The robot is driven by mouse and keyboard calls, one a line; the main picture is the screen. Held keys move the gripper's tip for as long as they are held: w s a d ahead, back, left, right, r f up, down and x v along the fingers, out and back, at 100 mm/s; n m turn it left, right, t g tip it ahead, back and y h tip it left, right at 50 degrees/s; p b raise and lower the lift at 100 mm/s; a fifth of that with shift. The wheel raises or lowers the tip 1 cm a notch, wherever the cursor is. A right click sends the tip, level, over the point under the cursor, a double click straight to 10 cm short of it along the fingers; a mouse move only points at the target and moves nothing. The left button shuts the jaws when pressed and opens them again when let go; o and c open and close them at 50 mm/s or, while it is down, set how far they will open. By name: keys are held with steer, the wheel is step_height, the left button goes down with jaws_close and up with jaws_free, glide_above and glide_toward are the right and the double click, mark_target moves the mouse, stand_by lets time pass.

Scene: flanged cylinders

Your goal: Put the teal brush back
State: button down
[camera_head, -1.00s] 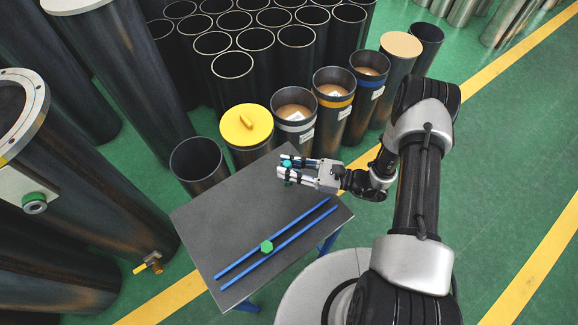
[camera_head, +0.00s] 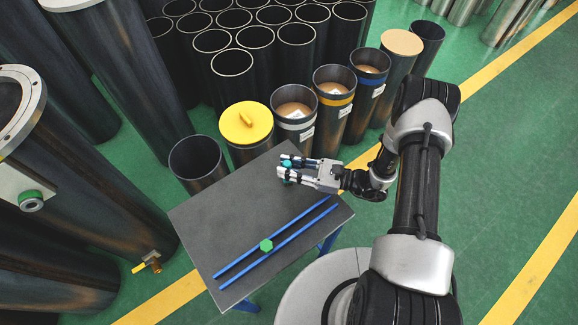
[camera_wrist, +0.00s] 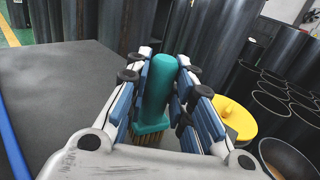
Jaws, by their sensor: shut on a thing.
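The teal brush (camera_wrist: 157,92) is upright between the fingers of my gripper in the wrist view, with its teal handle up and tan bristles at the bottom. My gripper (camera_head: 288,168) is shut on it above the far right part of the grey table (camera_head: 215,215). In the head view only small teal bits of the brush (camera_head: 286,163) show between the fingers. I cannot tell whether the bristles touch the table top.
Two blue rails (camera_head: 300,237) lie on the table with a green hexagonal piece (camera_head: 266,245) between them. Beyond the table stand an open dark cylinder (camera_head: 198,160), a yellow-lidded cylinder (camera_head: 246,125) and several banded cylinders (camera_head: 335,88). The table's left part is bare.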

steer(key=c, duration=1.3)
jaws_free()
steer(key=v, duration=1.2)
steer(key=shift+r, duration=0.1)
